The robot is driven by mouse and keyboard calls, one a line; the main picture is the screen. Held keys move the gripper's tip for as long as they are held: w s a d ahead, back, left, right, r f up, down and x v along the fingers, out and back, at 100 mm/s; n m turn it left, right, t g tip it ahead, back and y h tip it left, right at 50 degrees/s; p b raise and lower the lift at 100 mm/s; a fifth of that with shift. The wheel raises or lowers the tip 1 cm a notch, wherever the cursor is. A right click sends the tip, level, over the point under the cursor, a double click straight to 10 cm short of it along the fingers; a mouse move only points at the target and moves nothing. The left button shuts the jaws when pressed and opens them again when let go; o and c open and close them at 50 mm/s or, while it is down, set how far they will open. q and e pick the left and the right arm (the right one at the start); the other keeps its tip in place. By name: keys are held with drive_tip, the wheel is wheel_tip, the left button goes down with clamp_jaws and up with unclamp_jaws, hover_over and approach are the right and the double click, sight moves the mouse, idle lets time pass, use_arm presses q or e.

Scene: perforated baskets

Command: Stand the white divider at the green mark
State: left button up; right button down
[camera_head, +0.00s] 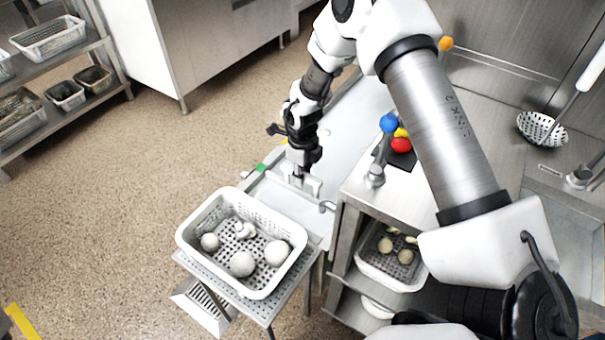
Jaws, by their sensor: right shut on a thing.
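The white divider (314,187) is a small upright plate on the pale metal counter strip behind the white basket. My right gripper (300,176) points down and is shut on the divider's top, hiding part of it. The divider's lower edge is at or just above the surface; I cannot tell whether it touches. The green mark (262,168) is a small patch on the strip's left edge, a little left of the divider and apart from it. My left gripper is out of view.
A white perforated basket (188,239) with several pale round items stands in front, on a perforated metal stand. To the right, a steel counter (362,197) has a tap and coloured balls. Another basket (370,269) sits on the shelf below. A skimmer (541,128) lies at right.

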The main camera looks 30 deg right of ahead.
drive_tip(key=c, duration=0.9)
unclamp_jaws()
drive_tip(key=shift+r, duration=0.1)
drive_tip(key=shift+c, duration=0.2)
wheel_tip(320, 180, up, 12)
